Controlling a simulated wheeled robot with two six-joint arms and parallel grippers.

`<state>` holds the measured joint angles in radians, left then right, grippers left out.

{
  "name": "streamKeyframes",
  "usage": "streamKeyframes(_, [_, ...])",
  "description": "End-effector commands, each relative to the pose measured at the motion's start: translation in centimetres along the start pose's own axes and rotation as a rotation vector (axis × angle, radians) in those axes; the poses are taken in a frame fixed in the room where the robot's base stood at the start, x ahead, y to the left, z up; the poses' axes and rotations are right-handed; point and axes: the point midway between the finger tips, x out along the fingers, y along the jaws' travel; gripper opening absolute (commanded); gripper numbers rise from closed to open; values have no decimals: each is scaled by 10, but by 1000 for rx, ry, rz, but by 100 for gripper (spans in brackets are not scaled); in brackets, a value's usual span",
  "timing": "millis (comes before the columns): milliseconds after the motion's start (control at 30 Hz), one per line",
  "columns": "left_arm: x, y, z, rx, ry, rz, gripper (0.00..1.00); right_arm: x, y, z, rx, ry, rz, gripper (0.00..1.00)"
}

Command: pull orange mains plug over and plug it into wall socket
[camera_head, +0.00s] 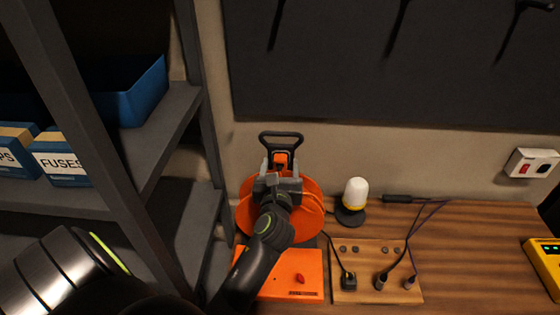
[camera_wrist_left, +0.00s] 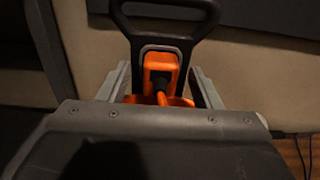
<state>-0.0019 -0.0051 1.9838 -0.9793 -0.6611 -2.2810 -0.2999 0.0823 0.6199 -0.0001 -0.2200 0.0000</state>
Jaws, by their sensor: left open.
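The orange mains plug (camera_head: 281,157) sits at the front of the black handle of an orange cable reel (camera_head: 246,217). My left gripper (camera_head: 281,170) is open, with one finger on each side of the plug. I cannot tell whether either finger touches it. The white wall socket (camera_head: 532,163) with a red switch is on the wall at the far right. My right gripper is not in view.
A white-topped lamp (camera_head: 355,194) stands right of the reel. An orange box (camera_head: 305,259) and a wooden socket board (camera_head: 347,297) with several plugs and cables lie in front. A grey shelf (camera_head: 180,112) with blue bins stands left. A yellow device (camera_head: 545,262) is at right.

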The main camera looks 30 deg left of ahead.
Motion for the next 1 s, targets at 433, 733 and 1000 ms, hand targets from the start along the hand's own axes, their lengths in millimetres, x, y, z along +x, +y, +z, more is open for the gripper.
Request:
streamKeyframes(433, [0,0,0,0,-1,-1,36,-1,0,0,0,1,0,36])
streamKeyframes(733, [0,0,0,0,-1,-1,0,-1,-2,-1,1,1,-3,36])
streamKeyframes(1000, [-6,0,1,0,-1,-1,0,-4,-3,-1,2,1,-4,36])
